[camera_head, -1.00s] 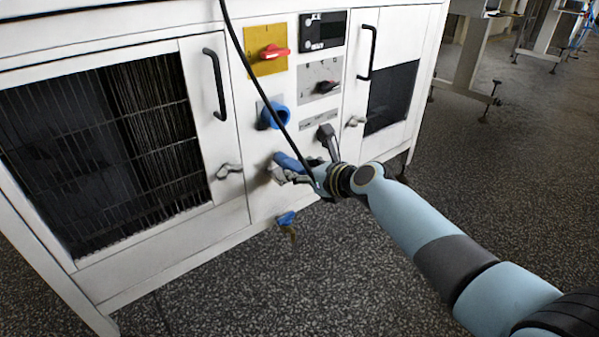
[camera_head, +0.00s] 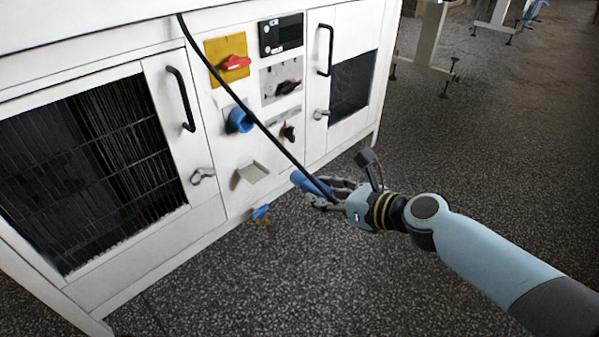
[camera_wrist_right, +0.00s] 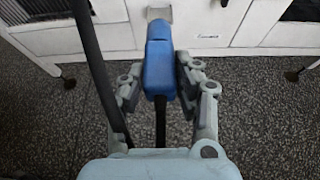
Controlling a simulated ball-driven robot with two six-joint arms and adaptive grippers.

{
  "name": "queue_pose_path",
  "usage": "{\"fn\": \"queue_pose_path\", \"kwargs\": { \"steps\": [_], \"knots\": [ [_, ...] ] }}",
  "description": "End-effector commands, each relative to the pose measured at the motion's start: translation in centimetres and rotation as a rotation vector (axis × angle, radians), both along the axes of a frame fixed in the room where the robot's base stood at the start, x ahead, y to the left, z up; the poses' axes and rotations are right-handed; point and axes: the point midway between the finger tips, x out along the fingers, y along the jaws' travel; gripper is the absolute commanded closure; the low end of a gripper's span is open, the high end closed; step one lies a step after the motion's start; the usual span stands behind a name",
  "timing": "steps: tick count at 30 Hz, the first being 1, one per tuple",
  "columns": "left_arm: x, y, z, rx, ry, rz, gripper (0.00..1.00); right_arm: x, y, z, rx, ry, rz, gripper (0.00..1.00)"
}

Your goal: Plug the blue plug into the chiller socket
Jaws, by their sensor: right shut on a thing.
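The blue plug (camera_head: 309,184) is in my right gripper (camera_head: 322,191), which is shut on it. The plug is held in the air in front of the white cabinet, clear of its face. In the right wrist view the plug (camera_wrist_right: 159,66) lies between the two fingers (camera_wrist_right: 160,82), its front pointing toward the cabinet. A black cable (camera_head: 250,112) runs from the top of the cabinet down to the gripper. A blue round socket (camera_head: 240,120) is on the cabinet panel, up and left of the plug. Its opening is hard to make out. My left gripper is not in view.
The panel also has a yellow plate with a red switch (camera_head: 235,62), black knobs (camera_head: 289,87) and a grey bracket (camera_head: 252,172). A small blue part (camera_head: 260,212) hangs at the lower edge. Door handles (camera_head: 181,98) stick out.

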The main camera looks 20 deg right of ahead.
Motion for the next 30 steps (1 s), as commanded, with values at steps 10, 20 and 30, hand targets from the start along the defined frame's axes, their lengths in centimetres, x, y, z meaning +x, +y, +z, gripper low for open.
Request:
{"fn": "queue_pose_path", "kwargs": {
  "steps": [10,20,30],
  "knots": [
    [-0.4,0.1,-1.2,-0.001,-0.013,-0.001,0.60,-2.7,-0.4,-1.0,0.003,-0.001,-0.004,1.00],
    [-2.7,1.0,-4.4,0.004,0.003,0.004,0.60,4.2,1.8,3.5,0.001,-0.011,-0.003,1.00],
    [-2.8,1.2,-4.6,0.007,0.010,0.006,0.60,7.5,2.7,6.7,0.002,-0.003,-0.001,1.00]
  ]
}}
